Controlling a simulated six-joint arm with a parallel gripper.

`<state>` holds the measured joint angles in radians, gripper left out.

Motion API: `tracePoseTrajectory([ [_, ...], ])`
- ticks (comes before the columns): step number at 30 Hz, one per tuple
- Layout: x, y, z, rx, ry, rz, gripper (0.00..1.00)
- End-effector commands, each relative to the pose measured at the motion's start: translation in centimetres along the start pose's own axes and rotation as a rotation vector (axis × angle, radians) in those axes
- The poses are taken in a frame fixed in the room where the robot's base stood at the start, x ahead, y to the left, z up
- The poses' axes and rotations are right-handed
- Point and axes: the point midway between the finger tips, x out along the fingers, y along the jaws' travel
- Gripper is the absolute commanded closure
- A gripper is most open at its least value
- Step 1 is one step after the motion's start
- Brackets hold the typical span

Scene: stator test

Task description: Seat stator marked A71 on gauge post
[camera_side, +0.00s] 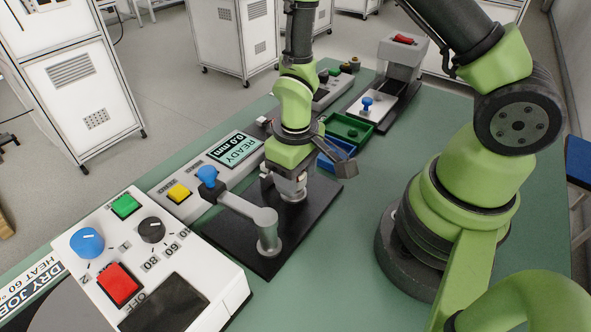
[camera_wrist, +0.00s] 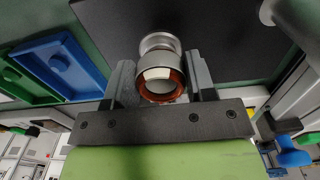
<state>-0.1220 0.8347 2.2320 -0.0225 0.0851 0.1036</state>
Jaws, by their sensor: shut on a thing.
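My gripper (camera_wrist: 160,78) is shut on a stator (camera_wrist: 148,63), a grey ring with copper-coloured windings and a pale patch. No A71 mark can be read. In the wrist view a round silvery part (camera_wrist: 158,41), probably the gauge post, shows just beyond the stator, in line with it. In the side view my gripper (camera_side: 291,190) points down over the black gauge plate (camera_side: 258,262), close to its surface. The stator and post are mostly hidden there by the fingers. I cannot tell whether the stator is around the post or above it.
A grey lever with a blue knob (camera_side: 207,174) stands on the plate near my gripper. The gauge display (camera_side: 236,149) reads READY 0.0 mm. Green (camera_side: 348,128) and blue (camera_side: 338,154) trays lie behind. A white control box (camera_side: 165,262) fills the front left.

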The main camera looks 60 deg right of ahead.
Motion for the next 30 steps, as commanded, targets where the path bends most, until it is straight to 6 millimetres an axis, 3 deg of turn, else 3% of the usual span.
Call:
tracePoseTrajectory([
  [25, 0.7, 0.0, 0.01, 0.0, 0.0, 0.0, 0.81],
  [26, 0.7, 0.0, 0.01, 0.0, 0.0, 0.0, 0.43],
  [29, 0.7, 0.0, 0.01, 0.0, 0.0, 0.0, 0.2],
  [30, 0.7, 0.0, 0.01, 0.0, 0.0, 0.0, 0.2],
])
